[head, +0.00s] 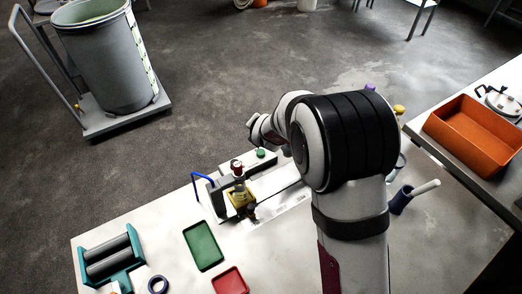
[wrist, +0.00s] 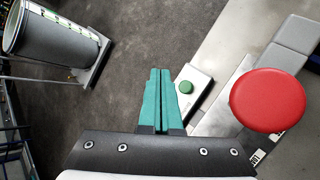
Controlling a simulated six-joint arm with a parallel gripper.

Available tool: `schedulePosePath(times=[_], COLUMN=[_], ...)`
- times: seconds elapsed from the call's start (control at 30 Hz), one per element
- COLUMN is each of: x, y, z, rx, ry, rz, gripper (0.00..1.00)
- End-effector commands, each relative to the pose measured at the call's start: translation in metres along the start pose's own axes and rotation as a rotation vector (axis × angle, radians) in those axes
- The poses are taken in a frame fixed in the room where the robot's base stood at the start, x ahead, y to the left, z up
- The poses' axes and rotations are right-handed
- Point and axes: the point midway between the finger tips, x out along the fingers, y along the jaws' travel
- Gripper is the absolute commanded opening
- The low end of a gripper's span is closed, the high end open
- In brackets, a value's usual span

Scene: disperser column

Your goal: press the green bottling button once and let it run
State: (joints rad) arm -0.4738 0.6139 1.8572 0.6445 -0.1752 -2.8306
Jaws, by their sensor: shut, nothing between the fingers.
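The green button (wrist: 185,87) is a small round dome on a pale box (wrist: 196,90) in the wrist view. It also shows in the head view (head: 261,153), near the back edge of the table. My gripper (wrist: 160,72) has teal fingers closed together with nothing between them. In the wrist view the fingertips are just left of the button and appear apart from it; their height above it is unclear. In the head view my arm hides the fingers.
A large red disc (wrist: 268,100) is close to the wrist camera, right of the fingers. On the table are a yellow holder (head: 240,197), a blue bent handle (head: 202,177), a green tray (head: 203,246) and a red tray (head: 230,281). An orange bin (head: 474,135) stands at right.

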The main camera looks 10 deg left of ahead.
Motion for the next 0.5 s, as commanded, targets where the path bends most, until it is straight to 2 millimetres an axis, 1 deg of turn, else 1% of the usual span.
schedulePosePath(times=[0.1, 0.3, 0.5], x=[0.013, 0.033, 0.046], y=[-0.009, -0.024, -0.033], z=[-0.011, -0.026, -0.035], rx=[-0.001, 0.001, 0.002], ry=[0.006, 0.006, 0.004], rz=[0.002, 0.003, 0.003], gripper=[0.0, 0.0, 0.0])
